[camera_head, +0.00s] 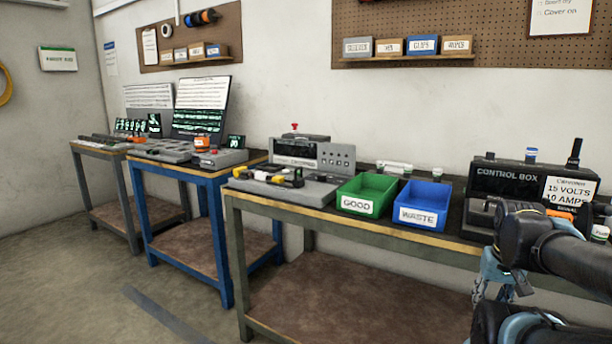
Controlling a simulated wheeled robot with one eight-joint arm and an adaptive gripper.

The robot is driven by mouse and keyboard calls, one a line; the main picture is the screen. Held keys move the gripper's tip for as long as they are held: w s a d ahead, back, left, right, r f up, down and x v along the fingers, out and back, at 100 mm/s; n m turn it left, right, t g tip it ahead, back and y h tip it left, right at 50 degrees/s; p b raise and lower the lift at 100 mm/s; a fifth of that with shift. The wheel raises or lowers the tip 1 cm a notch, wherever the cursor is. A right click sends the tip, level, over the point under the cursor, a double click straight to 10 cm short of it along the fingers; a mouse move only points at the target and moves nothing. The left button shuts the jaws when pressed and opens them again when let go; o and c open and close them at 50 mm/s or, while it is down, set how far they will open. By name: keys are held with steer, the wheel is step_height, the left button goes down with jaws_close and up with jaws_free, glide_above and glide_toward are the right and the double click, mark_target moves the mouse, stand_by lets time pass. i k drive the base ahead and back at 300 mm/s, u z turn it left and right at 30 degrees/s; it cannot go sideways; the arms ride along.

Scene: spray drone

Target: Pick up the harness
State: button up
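I cannot make out a harness for certain. Small black, yellow and white parts (277,177) lie on a grey fixture (316,193) at the left end of the near bench, too small to identify. My gripper (497,291) hangs at the lower right, in front of the near bench's edge and well to the right of that fixture. Its fingers are small and partly overlapped by my arm, so I cannot tell whether they are apart. I see nothing held in it.
The near bench (427,243) carries a green GOOD bin (376,186), a blue WASTE bin (432,194) and a black control box (505,178). A blue-framed bench (217,235) and a grey bench (123,190) stand further left. Floor is open at the lower left.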

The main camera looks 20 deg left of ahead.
mark_target(262, 176)
steer(key=z, duration=1.45)
steer(key=k, duration=1.6)
steer(key=u, duration=1.85)
steer(key=i, duration=1)
steer(key=z, duration=0.05)
